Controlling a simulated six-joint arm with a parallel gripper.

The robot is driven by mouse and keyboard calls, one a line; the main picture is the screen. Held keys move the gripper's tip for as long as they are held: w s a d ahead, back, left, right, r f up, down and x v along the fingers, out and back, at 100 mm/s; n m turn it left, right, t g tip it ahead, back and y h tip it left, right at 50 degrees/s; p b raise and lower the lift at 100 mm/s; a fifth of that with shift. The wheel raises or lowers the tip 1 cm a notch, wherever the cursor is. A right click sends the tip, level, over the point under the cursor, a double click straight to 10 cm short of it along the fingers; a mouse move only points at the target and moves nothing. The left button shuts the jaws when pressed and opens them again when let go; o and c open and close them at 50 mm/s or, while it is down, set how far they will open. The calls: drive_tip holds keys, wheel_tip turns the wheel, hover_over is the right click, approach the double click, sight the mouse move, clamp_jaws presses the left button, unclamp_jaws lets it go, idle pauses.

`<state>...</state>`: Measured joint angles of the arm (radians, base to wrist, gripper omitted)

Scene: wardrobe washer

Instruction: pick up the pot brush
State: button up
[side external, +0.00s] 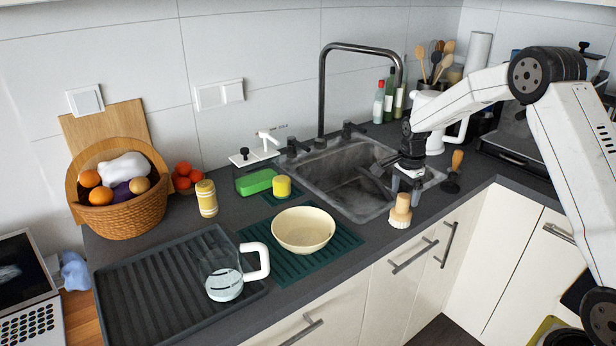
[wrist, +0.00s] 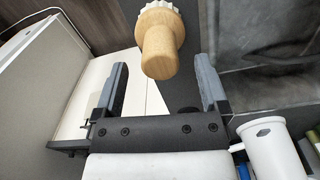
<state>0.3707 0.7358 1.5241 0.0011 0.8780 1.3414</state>
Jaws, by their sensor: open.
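The pot brush (side external: 401,211) stands upright with its pale bristles down on the dark counter, just in front of the sink. Its round wooden handle points up. In the wrist view the pot brush (wrist: 159,42) shows at the top, its handle end towards me and close to the space between the fingertips. My gripper (side external: 406,188) is above and around the handle top in the side view, with its jaws apart. In the wrist view my gripper (wrist: 162,75) has a finger on each side and nothing held. I cannot tell whether a finger touches the handle.
The sink (side external: 345,178) with a black tap lies behind the brush. A dark brush with a wooden handle (side external: 457,161) stands to the right. A cream bowl (side external: 303,230) sits on a green mat to the left. A white jug (wrist: 270,148) shows in the wrist view. The counter's front edge is close.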

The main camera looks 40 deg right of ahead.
sight(402, 209)
drive_tip(key=shift+f, duration=1.95)
clamp_jaws()
drive_tip(key=shift+r, duration=0.2)
